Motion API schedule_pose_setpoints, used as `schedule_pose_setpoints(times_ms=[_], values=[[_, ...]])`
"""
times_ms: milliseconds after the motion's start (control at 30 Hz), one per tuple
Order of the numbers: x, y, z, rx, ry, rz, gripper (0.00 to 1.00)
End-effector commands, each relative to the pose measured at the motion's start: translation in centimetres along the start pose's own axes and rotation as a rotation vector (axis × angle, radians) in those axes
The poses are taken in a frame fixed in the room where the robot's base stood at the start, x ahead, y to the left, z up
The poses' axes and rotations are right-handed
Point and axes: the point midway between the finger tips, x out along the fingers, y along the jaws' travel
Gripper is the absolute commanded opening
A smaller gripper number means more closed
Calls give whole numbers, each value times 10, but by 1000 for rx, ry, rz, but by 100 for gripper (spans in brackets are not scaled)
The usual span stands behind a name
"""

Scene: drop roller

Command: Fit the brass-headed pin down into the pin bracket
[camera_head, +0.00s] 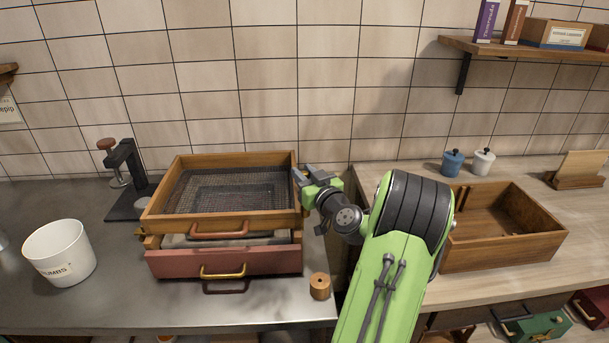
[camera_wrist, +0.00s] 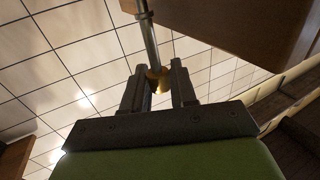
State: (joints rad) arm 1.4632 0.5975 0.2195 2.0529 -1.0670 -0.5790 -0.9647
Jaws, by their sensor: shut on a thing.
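My gripper (camera_head: 307,174) is beside the right end of the stacked wooden trays, near their upper rim. In the wrist view my gripper (camera_wrist: 156,76) has its two fingers closed around the brass head (camera_wrist: 158,82) of the pin. The pin's grey metal shaft (camera_wrist: 150,40) runs away from the fingers towards the top of the view, close to a brown wooden part. A small dark collar-like piece shows at the shaft's far end; I cannot tell whether it is the bracket. The pin cannot be made out in the head view, and I cannot identify the pin bracket there.
The mesh-bottomed tray (camera_head: 178,222) sits above a reddish drawer (camera_head: 225,263). A white bucket (camera_head: 60,253) and a black clamp stand (camera_head: 125,160) are at left. An open wooden box (camera_head: 510,245) is at right.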

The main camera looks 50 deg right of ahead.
Motion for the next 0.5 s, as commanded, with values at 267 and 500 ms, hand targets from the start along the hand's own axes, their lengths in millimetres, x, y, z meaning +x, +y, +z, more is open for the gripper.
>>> schedule_pose_setpoints(times_ms=[267,500], values=[[0,0,6,-1,1,0,0],[0,0,11,-2,1,0,0]])
